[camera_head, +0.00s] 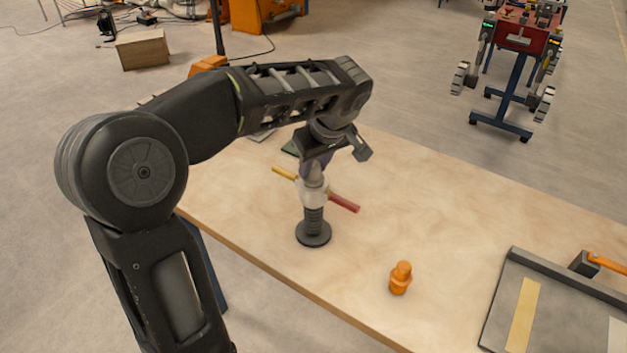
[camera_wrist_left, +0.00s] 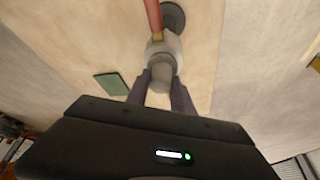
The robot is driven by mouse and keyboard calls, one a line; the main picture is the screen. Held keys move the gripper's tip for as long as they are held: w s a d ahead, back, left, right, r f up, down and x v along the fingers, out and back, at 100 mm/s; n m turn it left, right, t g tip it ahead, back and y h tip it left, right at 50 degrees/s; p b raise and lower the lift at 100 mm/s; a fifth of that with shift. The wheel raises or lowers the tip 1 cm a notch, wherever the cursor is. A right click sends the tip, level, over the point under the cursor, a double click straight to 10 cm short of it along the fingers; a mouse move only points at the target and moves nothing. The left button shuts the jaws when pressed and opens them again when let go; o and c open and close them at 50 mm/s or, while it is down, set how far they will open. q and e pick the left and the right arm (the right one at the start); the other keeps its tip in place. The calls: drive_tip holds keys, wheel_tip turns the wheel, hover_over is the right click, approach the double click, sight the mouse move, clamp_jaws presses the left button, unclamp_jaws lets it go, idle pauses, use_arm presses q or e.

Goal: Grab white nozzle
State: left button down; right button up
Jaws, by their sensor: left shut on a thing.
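The white nozzle (camera_head: 313,190) is a pale piece with a grey upper end, above a black ribbed stand with a round base (camera_head: 313,235) on the table. A yellow rod and a red rod stick out to its sides. My left gripper (camera_head: 315,165) points down over it and is shut on its upper end. In the left wrist view the fingers (camera_wrist_left: 164,92) lie on both sides of the nozzle's grey end (camera_wrist_left: 162,70), and the black base (camera_wrist_left: 172,17) shows beyond. I cannot tell whether the nozzle still touches the stand. My right gripper is not in view.
An orange fitting (camera_head: 400,278) stands on the wooden table (camera_head: 450,215), right of the stand. A grey tray (camera_head: 500,310) with a yellow strip lies at the right edge, with an orange-handled tool (camera_head: 605,263) by it. A dark green plate (camera_wrist_left: 112,84) lies near the nozzle.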

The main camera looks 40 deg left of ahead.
use_arm(q)
drive_tip(key=shift+r, duration=0.15)
wheel_tip(320, 180, up, 7)
drive_tip(key=shift+f, duration=0.1)
wheel_tip(320, 180, up, 3)
drive_tip(key=shift+r+p, duration=0.1)
drive_tip(key=shift+p, duration=1)
drive_tip(key=shift+w, duration=0.1)
